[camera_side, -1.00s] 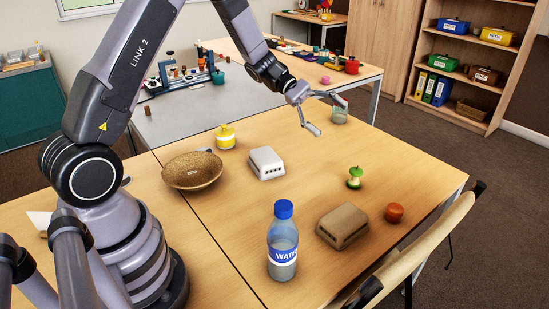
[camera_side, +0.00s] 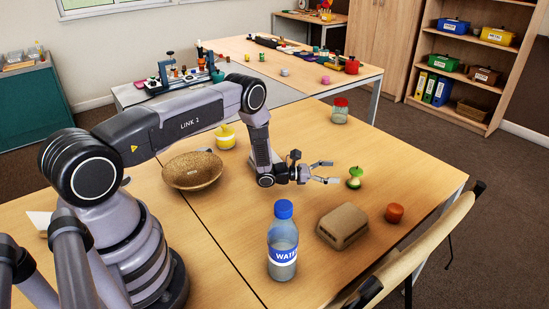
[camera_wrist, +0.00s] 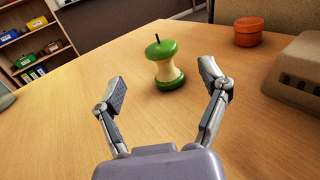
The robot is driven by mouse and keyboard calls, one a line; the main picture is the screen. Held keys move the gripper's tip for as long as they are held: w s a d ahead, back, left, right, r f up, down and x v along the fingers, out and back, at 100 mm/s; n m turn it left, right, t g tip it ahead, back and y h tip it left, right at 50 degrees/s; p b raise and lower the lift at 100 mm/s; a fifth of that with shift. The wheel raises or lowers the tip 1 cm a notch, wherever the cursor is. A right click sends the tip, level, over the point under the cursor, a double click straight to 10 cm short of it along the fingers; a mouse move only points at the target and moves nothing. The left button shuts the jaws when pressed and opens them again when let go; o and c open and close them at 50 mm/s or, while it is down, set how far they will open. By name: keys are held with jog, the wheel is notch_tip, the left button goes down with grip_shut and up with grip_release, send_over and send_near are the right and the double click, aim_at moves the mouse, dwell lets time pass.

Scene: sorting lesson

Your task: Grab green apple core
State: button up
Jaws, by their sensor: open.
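The green apple core (camera_side: 355,177) stands upright on the wooden table, with green ends, a pale middle and a dark stem. In the wrist view the apple core (camera_wrist: 165,66) is centred just beyond the fingertips. My gripper (camera_side: 329,172) is low over the table, to the left of the core in the side view, pointing at it. In the wrist view my gripper (camera_wrist: 162,88) has its two fingers spread apart, one on each side of the core's line, with nothing between them.
A brown carton (camera_side: 343,225) and an orange-brown round pot (camera_side: 394,213) stand nearer the table's front right. A water bottle (camera_side: 283,241), a woven bowl (camera_side: 192,170), a yellow container (camera_side: 225,137) and a glass jar (camera_side: 340,112) stand around. The table (camera_side: 400,160) beyond the core is bare.

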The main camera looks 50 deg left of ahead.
aim_at(357, 169)
jog(key=x, duration=0.7)
jog(key=shift+w+d+f, duration=0.15)
jog(key=shift+w+d, duration=0.05)
jog(key=shift+w, duration=0.05)
jog(key=shift+c, duration=0.4)
jog(key=c, duration=1.1)
